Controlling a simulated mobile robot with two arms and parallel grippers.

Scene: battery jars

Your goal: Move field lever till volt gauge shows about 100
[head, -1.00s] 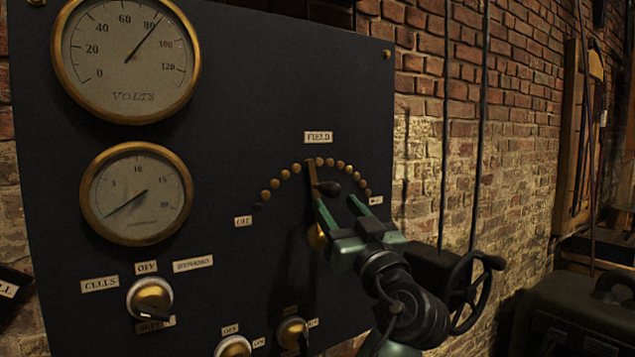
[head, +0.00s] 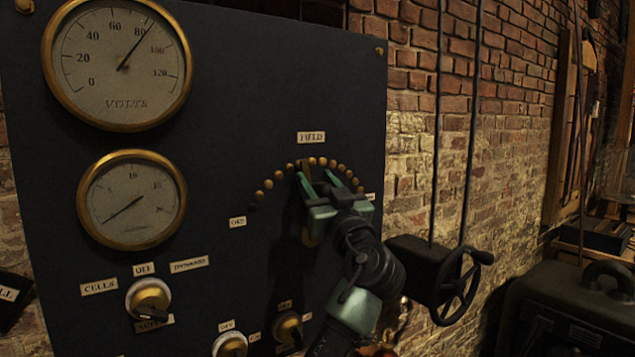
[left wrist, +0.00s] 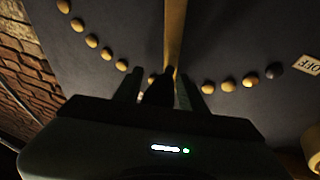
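The volt gauge (head: 118,90) is at the upper left of the dark panel in the head view; its needle points a little past 80, short of 100. The brass field lever (left wrist: 175,35) points upward, its tip near the top of the arc of brass studs under the FIELD label (head: 311,137). In the head view my gripper mostly hides the lever. My left gripper (head: 319,178) is at the lever, fingers apart. In the left wrist view, the lever's dark knob (left wrist: 158,90) sits between the two fingers; contact is unclear. My right gripper is not in view.
A second gauge (head: 132,200) is below the volt gauge. A rotary switch (head: 149,298) and smaller brass knobs (head: 288,328) are low on the panel. A black handwheel (head: 459,287) stands right of my left arm, by the brick wall. The space before the upper panel is clear.

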